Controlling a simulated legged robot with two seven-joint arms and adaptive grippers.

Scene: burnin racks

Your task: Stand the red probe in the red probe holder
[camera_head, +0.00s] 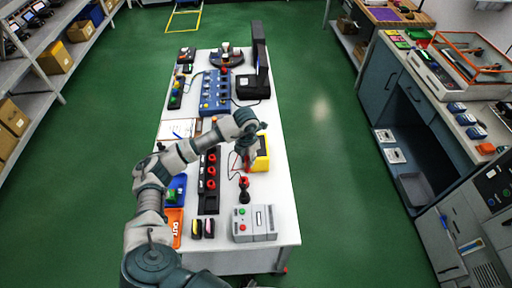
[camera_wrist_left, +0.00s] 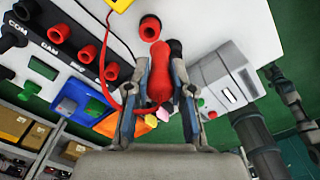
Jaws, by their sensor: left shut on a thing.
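My left gripper (camera_wrist_left: 160,75) is shut on the red probe (camera_wrist_left: 158,65), between its two fingers, with a red lead running off it. In the head view the left gripper (camera_head: 247,160) is above the table in front of the yellow meter. The red probe holder (camera_head: 244,182) is a small red cup in front of it, with a black holder (camera_head: 243,198) close by. In the wrist view the red holder (camera_wrist_left: 150,28) shows just beyond the probe, apart from it in the picture. The probe's lower tip is hidden. My right gripper is not in view.
The yellow meter (camera_head: 262,160) stands behind the holders. A black strip with red sockets (camera_head: 210,193) lies to the left, and a grey box (camera_head: 255,224) stands in front. An orange tray (camera_head: 174,228) and a blue bin (camera_head: 176,190) line the left edge.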

